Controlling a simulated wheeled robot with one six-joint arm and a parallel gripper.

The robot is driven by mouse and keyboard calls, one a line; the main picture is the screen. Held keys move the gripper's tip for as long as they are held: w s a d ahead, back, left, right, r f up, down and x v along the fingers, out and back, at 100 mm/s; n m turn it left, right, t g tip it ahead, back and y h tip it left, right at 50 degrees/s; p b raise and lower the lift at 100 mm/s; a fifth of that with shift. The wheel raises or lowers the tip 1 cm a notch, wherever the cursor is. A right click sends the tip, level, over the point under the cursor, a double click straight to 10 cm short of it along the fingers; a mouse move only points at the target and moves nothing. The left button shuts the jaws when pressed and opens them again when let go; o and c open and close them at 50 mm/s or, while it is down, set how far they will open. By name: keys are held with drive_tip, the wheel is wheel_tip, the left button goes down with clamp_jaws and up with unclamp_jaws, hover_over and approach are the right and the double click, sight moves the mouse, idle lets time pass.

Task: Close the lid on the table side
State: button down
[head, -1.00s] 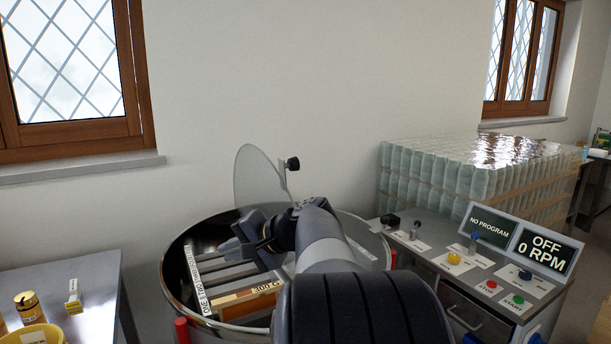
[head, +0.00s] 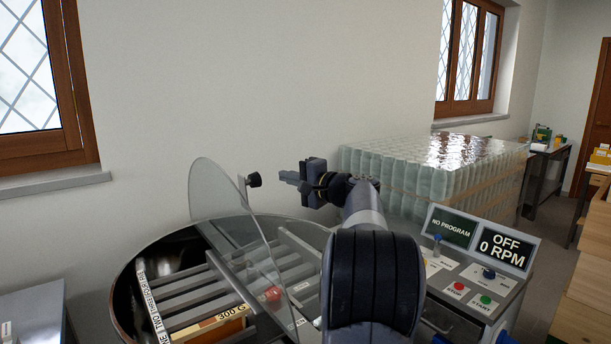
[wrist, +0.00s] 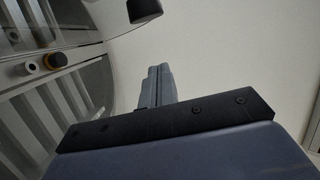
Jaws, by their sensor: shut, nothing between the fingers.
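The clear lid (head: 222,195) stands raised and tilted over the round steel drum (head: 125,290). A black knob (head: 254,180) is fixed near its upper edge. My gripper (head: 284,178) is right of the knob in the head view, fingers pointing left towards it, with a small gap in the picture. I cannot tell the depth between them. In the wrist view the fingers (wrist: 158,86) are together and empty, and a black knob (wrist: 144,9) is at the top, ahead of them. My arm hides the drum's right part.
Slatted frames (head: 190,290) lie inside the drum. A control panel (head: 475,285) reading OFF, 0 RPM stands at right. Wrapped jars (head: 430,170) are stacked behind it. A metal table (head: 35,310) is at lower left. The wall stands close behind.

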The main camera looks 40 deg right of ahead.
drive_tip(key=a, duration=0.1)
drive_tip(key=w+a, duration=0.1)
drive_tip(key=a, duration=0.2)
drive_tip(key=shift+w+a+f+p, duration=0.15)
drive_tip(key=shift+w+p, duration=0.2)
drive_tip(key=shift+a, duration=0.1)
